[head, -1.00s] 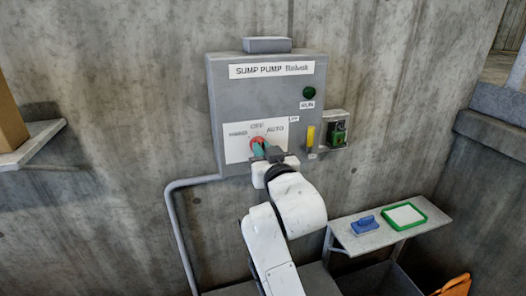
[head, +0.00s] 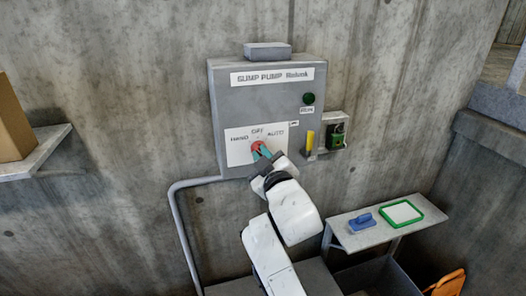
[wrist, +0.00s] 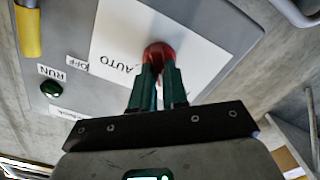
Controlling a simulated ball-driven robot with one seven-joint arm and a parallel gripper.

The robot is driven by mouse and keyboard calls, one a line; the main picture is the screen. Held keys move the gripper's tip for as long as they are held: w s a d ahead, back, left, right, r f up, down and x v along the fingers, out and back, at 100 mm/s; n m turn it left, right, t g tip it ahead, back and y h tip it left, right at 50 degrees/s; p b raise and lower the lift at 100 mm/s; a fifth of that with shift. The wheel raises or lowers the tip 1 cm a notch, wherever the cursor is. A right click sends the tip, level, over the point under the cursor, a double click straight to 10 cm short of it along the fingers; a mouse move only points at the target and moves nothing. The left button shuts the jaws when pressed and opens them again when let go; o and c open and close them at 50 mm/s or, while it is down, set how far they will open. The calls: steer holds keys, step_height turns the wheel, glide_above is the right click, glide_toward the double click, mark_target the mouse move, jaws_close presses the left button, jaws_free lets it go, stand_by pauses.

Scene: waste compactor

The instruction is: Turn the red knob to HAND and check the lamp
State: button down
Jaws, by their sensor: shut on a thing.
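The red knob (head: 256,146) is on a white plate on the grey sump pump box (head: 226,104). HAND is printed left of it, OFF above and AUTO right. My gripper (head: 261,151) is shut on the knob with its teal fingers. In the wrist view the knob (wrist: 158,54) shows between the fingertips (wrist: 158,70). The fingers cover much of it, so I cannot tell where it points. The round RUN lamp (head: 309,99) is dark green and looks unlit; it also shows in the wrist view (wrist: 51,89).
A yellow-handled lever (head: 310,140) and a small green device (head: 337,135) are right of the box. A shelf (head: 372,234) at lower right bears a blue item (head: 362,221) and a green-rimmed tray (head: 386,220). A cardboard box (head: 14,120) stands on the left shelf.

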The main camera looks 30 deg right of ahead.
steer(key=shift+n+p, duration=0.3)
steer(key=shift+n, duration=0.6)
steer(key=c, duration=1.1)
jaws_free()
steer(key=shift+c, duration=0.2)
steer(key=shift+s, duration=0.1)
steer(key=b+v, duration=0.2)
steer(key=v, duration=0.8)
steer(key=shift+s, duration=0.3)
steer(key=shift+a, duration=0.1)
